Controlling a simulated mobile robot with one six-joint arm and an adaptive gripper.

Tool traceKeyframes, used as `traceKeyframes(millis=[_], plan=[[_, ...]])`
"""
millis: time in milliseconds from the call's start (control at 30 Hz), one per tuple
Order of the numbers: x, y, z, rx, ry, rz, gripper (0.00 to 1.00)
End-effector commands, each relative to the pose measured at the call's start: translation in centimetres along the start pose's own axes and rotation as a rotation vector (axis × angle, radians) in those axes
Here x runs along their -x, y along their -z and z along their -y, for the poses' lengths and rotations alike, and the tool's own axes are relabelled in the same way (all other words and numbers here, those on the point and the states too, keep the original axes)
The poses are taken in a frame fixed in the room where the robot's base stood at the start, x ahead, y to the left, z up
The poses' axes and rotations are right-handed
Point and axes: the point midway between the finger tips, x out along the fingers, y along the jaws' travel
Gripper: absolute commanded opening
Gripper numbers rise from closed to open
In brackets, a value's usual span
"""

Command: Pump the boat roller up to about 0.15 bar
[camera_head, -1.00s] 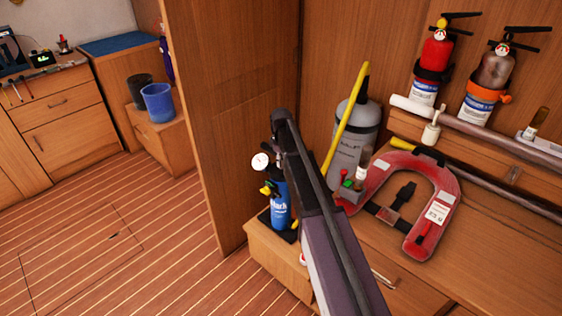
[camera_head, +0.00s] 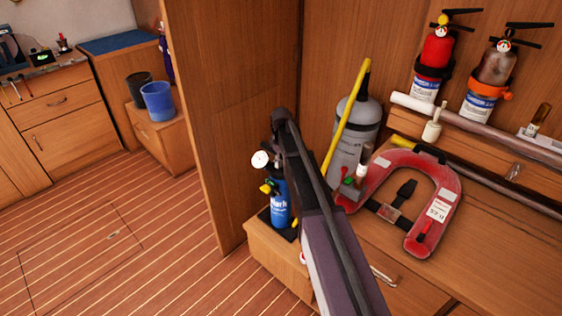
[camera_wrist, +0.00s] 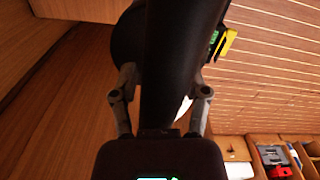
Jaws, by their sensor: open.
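A blue bottle-shaped cylinder (camera_head: 279,211) stands on a black base at the left end of the wooden bench. A round white dial gauge (camera_head: 260,159) and a yellow part (camera_head: 266,188) show on its left; my arm hides its right side and top. The gauge reading is too small to make out. I cannot pick out a boat roller. In the wrist view my gripper (camera_wrist: 163,88) is open, its fingers on either side of a thick dark cylindrical shape (camera_wrist: 178,60); contact cannot be told. A yellow part (camera_wrist: 229,42) with a green marking shows beside it.
A red horseshoe-shaped item (camera_head: 441,218), a grey cylinder (camera_head: 357,128) and a yellow rod (camera_head: 346,118) are on the right-hand bench. A wooden partition (camera_head: 225,100) stands left of my arm. The floor (camera_head: 110,235) at left is clear.

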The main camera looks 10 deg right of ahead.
Motion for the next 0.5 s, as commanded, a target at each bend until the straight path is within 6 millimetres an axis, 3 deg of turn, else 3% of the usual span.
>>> traceKeyframes(millis=[500], plan=[[2.7,0.0,0.0,0.0,0.0,0.0,0.59]])
